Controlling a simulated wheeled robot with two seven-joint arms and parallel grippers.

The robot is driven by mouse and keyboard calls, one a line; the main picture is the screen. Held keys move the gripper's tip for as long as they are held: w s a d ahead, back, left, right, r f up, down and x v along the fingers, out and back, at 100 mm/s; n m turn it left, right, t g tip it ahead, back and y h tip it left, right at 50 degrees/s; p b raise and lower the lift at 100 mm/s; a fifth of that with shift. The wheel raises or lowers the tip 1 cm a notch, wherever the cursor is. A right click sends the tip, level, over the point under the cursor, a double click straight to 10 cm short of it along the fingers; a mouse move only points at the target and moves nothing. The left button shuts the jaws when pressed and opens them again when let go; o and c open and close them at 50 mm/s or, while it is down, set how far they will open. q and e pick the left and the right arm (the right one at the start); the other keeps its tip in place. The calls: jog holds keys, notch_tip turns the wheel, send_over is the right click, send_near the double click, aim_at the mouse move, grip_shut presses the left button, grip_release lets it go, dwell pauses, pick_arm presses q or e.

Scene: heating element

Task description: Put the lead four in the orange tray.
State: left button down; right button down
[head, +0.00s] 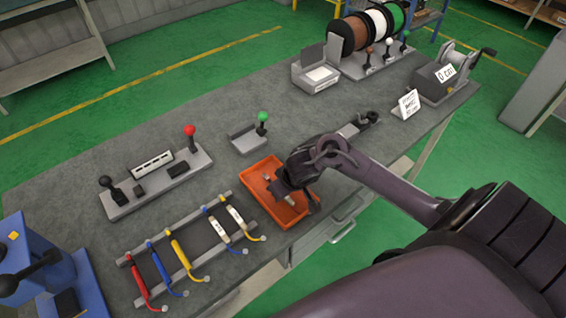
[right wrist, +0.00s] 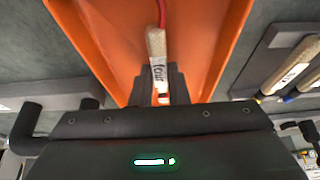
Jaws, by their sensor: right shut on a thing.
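The orange tray (head: 262,172) lies on the grey workbench near its front edge, and it fills the middle of the right wrist view (right wrist: 105,45). My right gripper (head: 291,193) is over the tray. It is shut on the lead four (right wrist: 158,65), a pale sleeve marked "four" with a red wire at its far end. The lead is within the tray's outline; I cannot tell whether it touches the tray floor. In the head view the gripper hides most of the lead. My left gripper is not in view.
A rack (head: 183,272) left of the tray holds several coloured leads. A grey holder with a green-knobbed lever (head: 262,122) stands behind the tray. A red-knobbed lever fixture (head: 190,138) is farther left. Wire spools (head: 376,25) stand at the bench's far end.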

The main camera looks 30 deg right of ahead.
jog(key=shift+f, duration=0.2)
jog(key=shift+f, duration=0.15)
jog(key=c, duration=1.4)
grip_release()
jog(key=shift+s+f, duration=0.1)
jog(key=shift+s, duration=0.05)
jog(key=shift+r, duration=0.4)
jog(key=p+v, duration=0.4)
jog(key=v, duration=0.7)
jog(key=shift+r, duration=0.4)
jog(key=shift+s, duration=0.1)
